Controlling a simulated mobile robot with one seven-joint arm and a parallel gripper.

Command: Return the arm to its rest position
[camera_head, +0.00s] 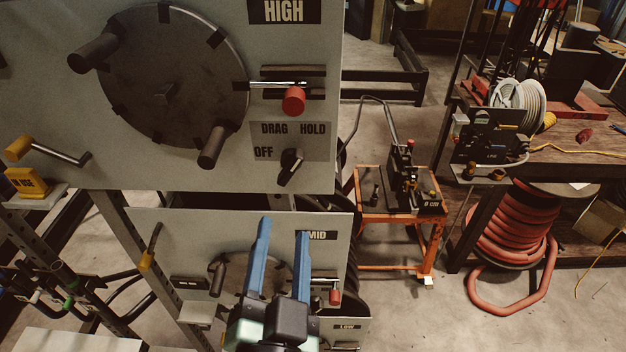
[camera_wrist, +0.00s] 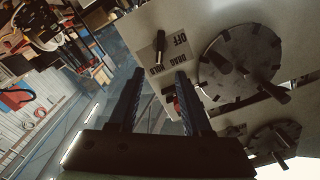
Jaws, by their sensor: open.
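My gripper (camera_head: 279,262) is at the bottom centre of the head view, in front of the lower panel marked MID (camera_head: 180,230). Its two blue fingers point up and stand apart, with nothing between them. In the wrist view the fingers of my gripper (camera_wrist: 157,100) are dark and spread. The gripper hides part of the MID panel and its round disc. I cannot tell how far the fingers are from the panel.
The upper HIGH panel (camera_head: 225,90) carries a dark wheel with handles (camera_head: 165,85), a red knob (camera_head: 293,100) and a DRAG/HOLD/OFF lever (camera_head: 290,168). An orange cart (camera_head: 400,205) and coiled red hose (camera_head: 510,235) stand right. Floor shows between.

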